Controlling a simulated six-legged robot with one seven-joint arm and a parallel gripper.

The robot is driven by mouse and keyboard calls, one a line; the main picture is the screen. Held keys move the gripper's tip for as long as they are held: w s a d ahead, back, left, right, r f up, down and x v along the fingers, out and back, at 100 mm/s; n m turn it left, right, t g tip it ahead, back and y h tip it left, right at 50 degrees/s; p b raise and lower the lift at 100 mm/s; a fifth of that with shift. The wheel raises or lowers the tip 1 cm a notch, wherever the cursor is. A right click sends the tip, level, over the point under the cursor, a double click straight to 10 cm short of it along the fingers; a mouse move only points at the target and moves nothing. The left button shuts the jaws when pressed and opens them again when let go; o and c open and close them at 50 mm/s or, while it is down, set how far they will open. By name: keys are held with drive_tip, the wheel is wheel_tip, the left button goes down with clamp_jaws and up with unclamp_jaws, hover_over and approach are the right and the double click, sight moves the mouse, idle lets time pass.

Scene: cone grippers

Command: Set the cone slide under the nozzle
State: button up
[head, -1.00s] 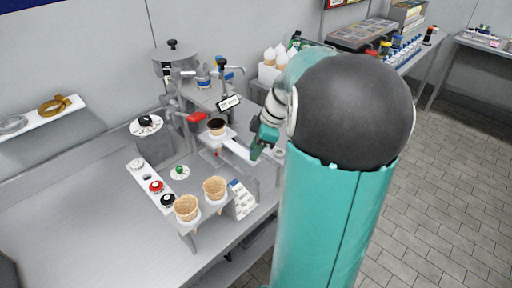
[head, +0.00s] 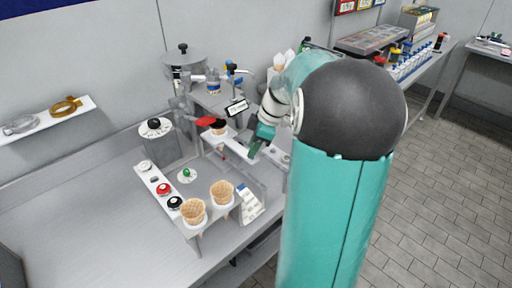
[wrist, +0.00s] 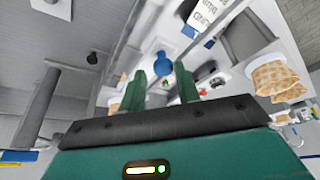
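The cone slide (head: 232,145) is a white plate running from the machine towards my gripper in the head view. A cone with a dark inside (head: 219,128) stands at its far end, close beside and partly behind the machine's red lever (head: 206,121). The nozzle itself is not clear, so I cannot tell whether the cone is right under it. My gripper (head: 256,146) is at the slide's near end and seems to touch it. In the wrist view its two green fingers (wrist: 161,80) stand apart, with a blue knob visible beyond the gap; no gripped object shows.
Two empty waffle cones (head: 193,211) (head: 222,192) stand in a holder at the counter's front. A white strip with red and black knobs (head: 163,188) lies left of them. A black-and-white label (head: 237,108) hangs beside the machine. The counter's left part (head: 90,230) is clear.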

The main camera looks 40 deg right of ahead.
drive_tip(key=shift+o, duration=0.5)
drive_tip(key=shift+s, duration=0.15)
drive_tip(key=v, duration=1.4)
drive_tip(key=shift+a, duration=0.2)
drive_tip(key=s+a+m+h, duration=0.2)
drive_tip(key=a+m+h, duration=0.15)
drive_tip(key=a, duration=1.55)
drive_tip(key=s+a+f+m+t, duration=0.2)
drive_tip(key=s+a+f+m, duration=0.2)
drive_tip(key=a, duration=0.8)
drive_tip(key=s+m, duration=0.2)
drive_tip(key=s, duration=0.2)
drive_tip(key=shift+s+f, duration=0.25)
